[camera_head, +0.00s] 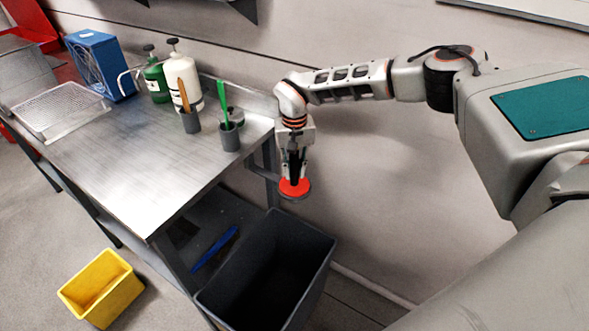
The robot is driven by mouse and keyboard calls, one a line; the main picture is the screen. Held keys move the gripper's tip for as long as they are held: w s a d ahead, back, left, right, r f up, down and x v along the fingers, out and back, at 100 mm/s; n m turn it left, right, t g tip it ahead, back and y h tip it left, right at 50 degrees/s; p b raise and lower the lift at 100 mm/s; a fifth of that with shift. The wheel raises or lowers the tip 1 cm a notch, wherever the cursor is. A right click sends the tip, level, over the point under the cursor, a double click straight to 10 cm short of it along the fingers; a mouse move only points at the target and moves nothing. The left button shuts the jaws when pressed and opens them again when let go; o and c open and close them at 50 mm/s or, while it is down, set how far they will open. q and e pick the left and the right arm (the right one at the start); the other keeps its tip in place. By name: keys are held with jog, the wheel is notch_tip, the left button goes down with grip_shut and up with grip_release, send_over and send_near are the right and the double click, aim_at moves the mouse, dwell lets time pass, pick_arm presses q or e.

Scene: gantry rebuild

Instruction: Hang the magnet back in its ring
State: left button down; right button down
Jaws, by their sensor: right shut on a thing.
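My right gripper (294,168) points down just past the right end of the steel table (130,160). It is shut on the magnet (295,188), a round red disc, which hangs level below the fingers. A dark bracket (258,168) sticks out from the table's right end, just left of the magnet. I cannot make out the ring itself, or whether the magnet touches the bracket. My left gripper is not in view.
A dark open bin (318,258) stands on the floor below the magnet. Grey cups (229,137) with a green and an orange tool, bottles (184,72), a blue box (98,65) and a wire basket (60,112) stand on the table. A yellow bin (102,290) is in front.

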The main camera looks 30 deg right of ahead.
jog(key=c, duration=1.8)
grip_release()
jog(key=shift+o, duration=0.2)
notch_tip(320, 180, up, 12)
jog(key=shift+r, duration=0.1)
jog(key=shift+s, duration=0.1)
